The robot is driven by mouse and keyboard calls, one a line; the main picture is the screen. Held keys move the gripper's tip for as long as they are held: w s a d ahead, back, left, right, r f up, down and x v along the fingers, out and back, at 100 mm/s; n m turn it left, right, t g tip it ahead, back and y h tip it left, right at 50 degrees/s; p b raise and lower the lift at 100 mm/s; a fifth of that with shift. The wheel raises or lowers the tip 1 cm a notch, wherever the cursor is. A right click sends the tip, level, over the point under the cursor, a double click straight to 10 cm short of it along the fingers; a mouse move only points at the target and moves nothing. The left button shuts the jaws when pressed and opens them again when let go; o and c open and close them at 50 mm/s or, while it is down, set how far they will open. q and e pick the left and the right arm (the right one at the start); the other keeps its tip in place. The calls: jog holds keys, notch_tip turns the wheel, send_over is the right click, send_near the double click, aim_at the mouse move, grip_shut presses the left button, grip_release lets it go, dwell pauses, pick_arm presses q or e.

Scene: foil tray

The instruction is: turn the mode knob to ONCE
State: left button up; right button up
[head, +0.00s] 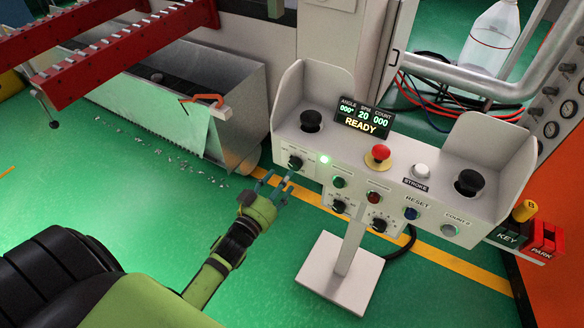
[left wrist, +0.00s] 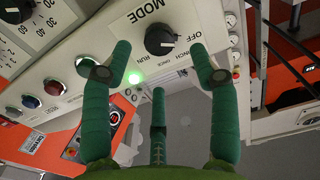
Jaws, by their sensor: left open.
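The black mode knob (head: 295,163) is on the left of the control panel's sloping front. In the left wrist view the knob (left wrist: 160,39) is close, under the word MODE. OFF, INCH and RUN can be read around it. I cannot read ONCE, and I cannot tell for sure which word its pointer faces. My left gripper (head: 276,183) is open and empty, just in front of and below the knob in the head view. In the left wrist view its green fingers (left wrist: 166,68) are spread, with the knob beyond and between the two upper ones, seemingly apart from it. My right gripper is not in view.
A green lamp (head: 323,159) glows beside the knob. The display (head: 362,117) reads READY. Other knobs and buttons sit close by, with a red mushroom button (head: 378,155) above. The panel stands on a pedestal (head: 351,248). A metal bin (head: 200,95) stands at left.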

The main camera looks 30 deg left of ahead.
aim_at(293, 167)
pick_arm(q)
jog(key=w, duration=0.5)
jog(key=shift+w+d, duration=0.1)
jog(key=shift+w, duration=0.3)
jog(key=c, duration=1.1)
